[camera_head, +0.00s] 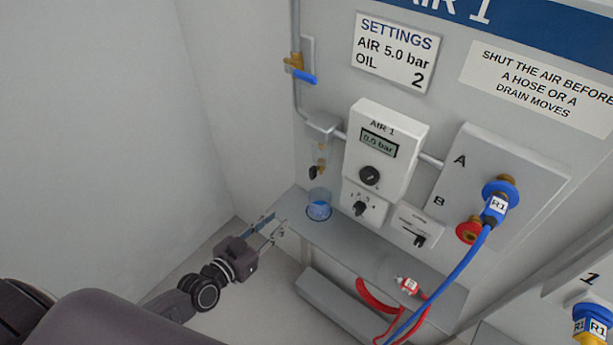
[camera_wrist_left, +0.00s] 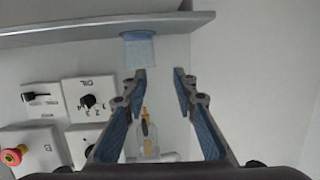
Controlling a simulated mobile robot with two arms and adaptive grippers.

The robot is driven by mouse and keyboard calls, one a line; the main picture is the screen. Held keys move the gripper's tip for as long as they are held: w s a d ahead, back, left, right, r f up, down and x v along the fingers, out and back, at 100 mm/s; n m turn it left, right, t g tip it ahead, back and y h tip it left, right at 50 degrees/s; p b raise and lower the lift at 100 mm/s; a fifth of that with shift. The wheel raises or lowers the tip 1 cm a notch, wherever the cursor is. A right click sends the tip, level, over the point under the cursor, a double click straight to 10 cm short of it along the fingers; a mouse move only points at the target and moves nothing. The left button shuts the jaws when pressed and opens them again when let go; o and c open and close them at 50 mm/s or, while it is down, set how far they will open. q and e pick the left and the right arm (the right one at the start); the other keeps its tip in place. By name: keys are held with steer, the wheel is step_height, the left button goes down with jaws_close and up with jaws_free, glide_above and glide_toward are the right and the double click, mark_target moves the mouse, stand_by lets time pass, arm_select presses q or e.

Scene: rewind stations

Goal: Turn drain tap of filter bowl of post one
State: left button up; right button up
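The filter bowl (camera_head: 320,153) of the AIR 1 post is small and clear, under a grey block on the pipe. Its drain tap (camera_head: 313,172) has a black handle on a brass body. In the left wrist view the bowl (camera_wrist_left: 147,138) shows with the brass tap body (camera_wrist_left: 144,113), between and beyond the fingers. My left gripper (camera_head: 267,225) is open and empty, lower left of the tap and apart from it, near the shelf's left end. My right gripper is in neither view.
A clear cup (camera_head: 319,206) with blue liquid stands on the grey shelf (camera_head: 385,247) below the tap. The regulator (camera_head: 385,150) reads 0.0 bar. A blue-handled valve (camera_head: 303,76) is above. A blue hose (camera_head: 453,270) and a red hose (camera_head: 375,300) are at right.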

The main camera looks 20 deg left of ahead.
mark_target(310, 172)
arm_select(q)
steer(key=d+r+t+h, duration=0.2)
steer(key=d+r, duration=0.2)
steer(key=r, duration=0.9)
steer(key=shift+a+r+p+x, duration=0.1)
steer(key=shift+p+x, duration=0.1)
steer(key=shift+x, duration=1.9)
steer(key=shift+a+r+p+x, duration=0.1)
steer(key=shift+p+x, duration=0.05)
steer(key=shift+x, duration=1.95)
steer(key=shift+c, duration=0.2)
jaws_close()
